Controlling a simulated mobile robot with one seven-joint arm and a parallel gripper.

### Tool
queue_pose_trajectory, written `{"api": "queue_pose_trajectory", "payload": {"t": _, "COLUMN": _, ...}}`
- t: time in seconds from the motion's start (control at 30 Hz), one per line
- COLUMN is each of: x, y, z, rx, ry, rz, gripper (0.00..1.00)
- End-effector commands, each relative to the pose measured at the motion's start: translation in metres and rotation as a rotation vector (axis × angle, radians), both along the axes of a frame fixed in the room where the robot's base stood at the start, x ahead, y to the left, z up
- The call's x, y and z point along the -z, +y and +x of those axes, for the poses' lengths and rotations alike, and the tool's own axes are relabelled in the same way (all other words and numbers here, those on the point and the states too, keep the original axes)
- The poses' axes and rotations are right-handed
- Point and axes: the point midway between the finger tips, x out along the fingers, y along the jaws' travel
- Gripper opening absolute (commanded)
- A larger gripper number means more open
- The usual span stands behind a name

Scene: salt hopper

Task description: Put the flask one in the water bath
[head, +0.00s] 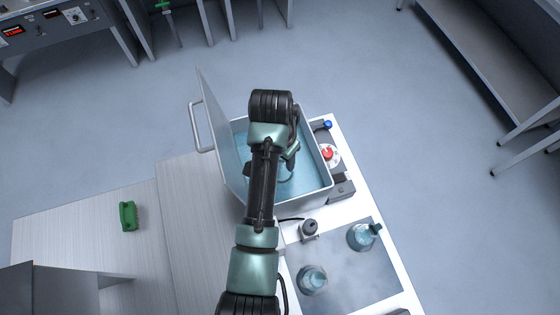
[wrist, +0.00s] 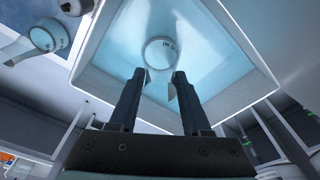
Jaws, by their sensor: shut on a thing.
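The water bath (head: 316,158) is an open square tank of blue water, its lid (head: 215,130) raised on the left. My gripper (wrist: 156,76) reaches down into it, its two fingers slightly apart and shut on a round clear flask (wrist: 161,52) with dark print. The print is too small to read fully. The flask is inside the bath's walls; I cannot tell whether it touches the bottom. In the head view my arm hides most of the gripper and flask.
Two other flasks stand on a grey plate at lower right, one near (head: 312,280) and one farther right (head: 364,237). A small dark-topped item (head: 310,229) stands before the bath. A red knob (head: 328,153) is right of it. A green object (head: 128,216) lies on the left bench.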

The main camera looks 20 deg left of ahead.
Motion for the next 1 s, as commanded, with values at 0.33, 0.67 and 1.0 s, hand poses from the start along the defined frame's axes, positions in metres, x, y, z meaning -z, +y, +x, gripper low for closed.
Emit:
{"api": "queue_pose_trajectory", "payload": {"t": 0.33, "x": 0.04, "y": 0.0, "z": 0.0, "rx": 0.001, "ry": 0.0, "rz": 0.001, "gripper": 0.0}}
{"api": "queue_pose_trajectory", "payload": {"t": 0.67, "x": 0.044, "y": 0.0, "z": 0.001, "rx": 0.001, "ry": -0.002, "rz": 0.0, "gripper": 0.0}}
{"api": "queue_pose_trajectory", "payload": {"t": 1.0, "x": 0.047, "y": 0.0, "z": 0.0, "rx": 0.001, "ry": -0.001, "rz": 0.0, "gripper": 0.78}}
